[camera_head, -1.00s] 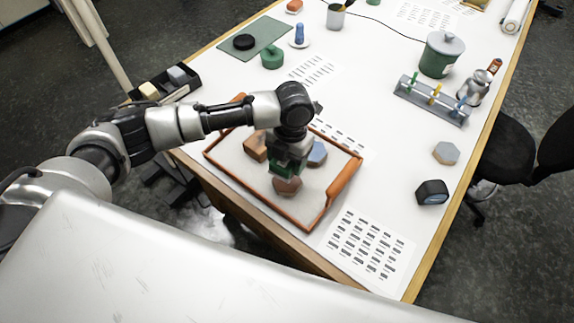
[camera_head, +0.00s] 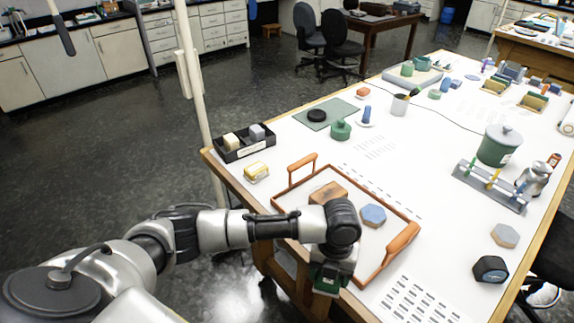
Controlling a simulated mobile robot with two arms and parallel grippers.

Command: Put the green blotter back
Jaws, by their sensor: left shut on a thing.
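My left gripper (camera_head: 331,272) is shut on a dark green thing (camera_head: 328,282), which I take to be the green blotter. Most of it is hidden by the jaws. The gripper is at the near edge of the wooden-rimmed tray (camera_head: 397,240), and I cannot tell its height. A brown block (camera_head: 326,194) and a blue-grey hexagon (camera_head: 373,215) lie in the tray. Farther back, a green knobbed object (camera_head: 340,130) stands beside a green mat (camera_head: 318,124) with a black disc (camera_head: 317,115) on it. My right gripper is not in view.
The white table behind the tray has bare room.

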